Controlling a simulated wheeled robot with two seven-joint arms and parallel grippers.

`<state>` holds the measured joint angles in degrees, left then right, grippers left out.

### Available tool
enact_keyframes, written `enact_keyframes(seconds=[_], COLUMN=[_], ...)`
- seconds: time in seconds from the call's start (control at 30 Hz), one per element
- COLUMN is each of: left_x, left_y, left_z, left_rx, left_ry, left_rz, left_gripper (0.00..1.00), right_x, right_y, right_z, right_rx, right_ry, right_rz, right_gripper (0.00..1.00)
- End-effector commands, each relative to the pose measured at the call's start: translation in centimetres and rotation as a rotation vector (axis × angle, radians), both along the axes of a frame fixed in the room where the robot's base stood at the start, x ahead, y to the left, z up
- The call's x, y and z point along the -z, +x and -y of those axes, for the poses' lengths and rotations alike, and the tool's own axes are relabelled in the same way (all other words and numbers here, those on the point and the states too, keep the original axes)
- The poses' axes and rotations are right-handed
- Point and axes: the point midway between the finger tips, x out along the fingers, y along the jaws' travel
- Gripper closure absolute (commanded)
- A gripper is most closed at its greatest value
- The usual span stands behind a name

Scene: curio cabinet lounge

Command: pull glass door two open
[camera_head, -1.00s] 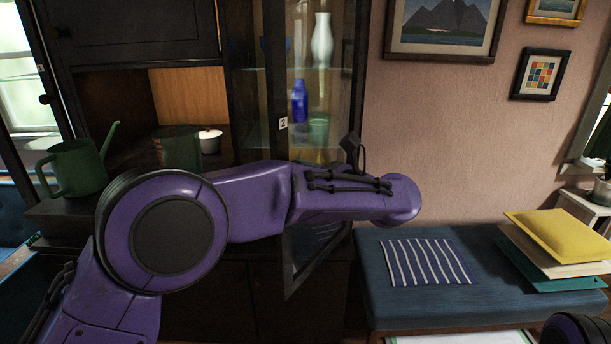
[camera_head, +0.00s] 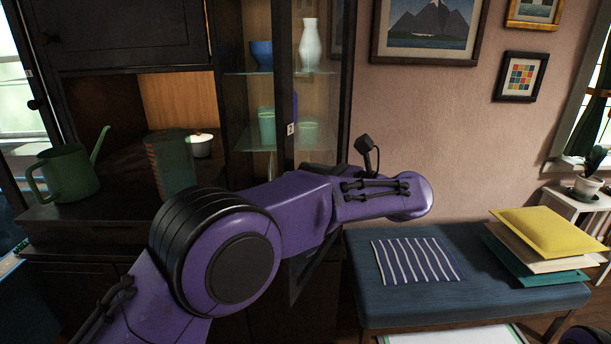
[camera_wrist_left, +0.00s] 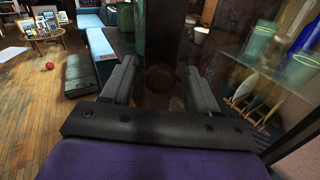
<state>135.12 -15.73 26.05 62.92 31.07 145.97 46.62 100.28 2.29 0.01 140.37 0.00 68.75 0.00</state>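Glass door two (camera_head: 284,80), a dark-framed door with a white "2" label, stands partly open on the cabinet (camera_head: 237,60). A blue bowl and a green cup show in the gap left of its frame. A white vase shows through its glass. In the left wrist view, my left gripper (camera_wrist_left: 160,75) has its fingers apart on either side of a round brown knob (camera_wrist_left: 160,79) on the dark frame. Gaps show beside the knob; contact cannot be told. In the head view, my arm hides the left gripper and the door's lower part. My right gripper is not in view.
A green watering can (camera_head: 68,174) and a white lidded pot (camera_head: 200,145) stand on the cabinet's ledge left of the door.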

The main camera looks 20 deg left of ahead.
Motion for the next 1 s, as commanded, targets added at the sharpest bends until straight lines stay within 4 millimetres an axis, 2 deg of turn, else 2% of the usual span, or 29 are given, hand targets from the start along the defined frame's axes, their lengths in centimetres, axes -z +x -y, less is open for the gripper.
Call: enact_keyframes(seconds=[0.27, 0.37, 0.43, 0.7, 0.9, 1.0], left_x=[-0.2, -1.5, -3.2, -9.1, -11.3, -12.2], left_y=[0.0, 0.0, -0.3, -5.7, -10.5, -12.1], left_z=[0.1, 0.1, 0.2, 1.8, 3.2, 3.7], left_rx=[0.003, 0.002, 0.003, 0.003, 0.002, 0.001], left_ry=[0.0, -0.002, -0.001, 0.001, 0.001, 0.001], left_rz=[0.001, 0.006, 0.007, 0.006, 0.005, 0.003], left_gripper=[0.41, 0.41, 0.41, 0.41, 0.41, 0.41], right_x=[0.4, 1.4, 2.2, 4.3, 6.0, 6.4], right_y=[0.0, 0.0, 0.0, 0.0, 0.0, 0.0], right_z=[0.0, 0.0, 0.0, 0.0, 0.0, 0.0], right_rx=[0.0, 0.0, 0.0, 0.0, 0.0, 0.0], right_ry=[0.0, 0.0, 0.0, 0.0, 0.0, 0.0], right_rz=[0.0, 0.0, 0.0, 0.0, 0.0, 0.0], right_gripper=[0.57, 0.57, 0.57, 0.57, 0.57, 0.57])
